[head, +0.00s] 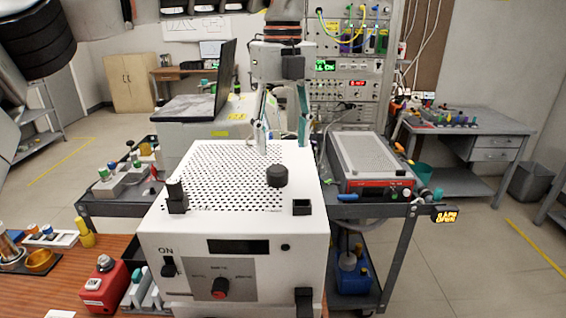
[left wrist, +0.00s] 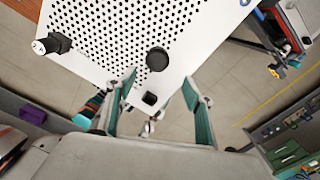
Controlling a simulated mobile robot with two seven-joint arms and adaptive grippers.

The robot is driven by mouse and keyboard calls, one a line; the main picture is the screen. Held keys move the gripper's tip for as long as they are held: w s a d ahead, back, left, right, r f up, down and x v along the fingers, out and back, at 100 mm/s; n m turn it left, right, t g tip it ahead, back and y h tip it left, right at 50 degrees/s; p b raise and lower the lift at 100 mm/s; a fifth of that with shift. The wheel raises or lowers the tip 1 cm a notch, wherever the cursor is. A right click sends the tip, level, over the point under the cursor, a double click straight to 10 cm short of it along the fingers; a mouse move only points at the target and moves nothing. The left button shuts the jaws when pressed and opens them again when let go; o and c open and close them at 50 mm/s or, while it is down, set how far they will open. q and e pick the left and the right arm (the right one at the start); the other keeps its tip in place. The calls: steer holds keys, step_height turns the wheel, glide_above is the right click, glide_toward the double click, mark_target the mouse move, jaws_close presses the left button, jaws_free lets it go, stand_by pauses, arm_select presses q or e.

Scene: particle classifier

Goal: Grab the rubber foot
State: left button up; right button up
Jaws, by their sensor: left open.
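A round black piece, which looks like the rubber foot (head: 277,175), sits on the perforated white top of a box-shaped machine (head: 190,232). It also shows in the left wrist view (left wrist: 157,59), just beyond the fingertips and between their lines. My left gripper (head: 284,138) points down over the far part of the machine top, behind the black piece in the head view. Its two green-padded fingers are spread wide, with nothing between them, as the left wrist view (left wrist: 160,84) shows. My right gripper is in neither view.
A black fitting (head: 177,196) and a small black square socket (head: 301,207) stand on the machine top. A laptop (head: 200,100) is behind left. A red-fronted device (head: 372,168) is on the cart at right. Small tools crowd the wooden table (head: 50,290).

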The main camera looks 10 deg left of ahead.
mark_target(278, 168)
arm_select(q)
steer(key=shift+s+a+f, duration=0.15)
steer(key=shift+f, duration=1.35)
steer(key=f, duration=0.2)
steer(key=a+f, duration=0.1)
steer(key=shift+w+f, duration=0.25)
steer(key=shift+d+f, duration=0.1)
steer(key=shift+f, duration=0.55)
steer(key=c, duration=1.2)
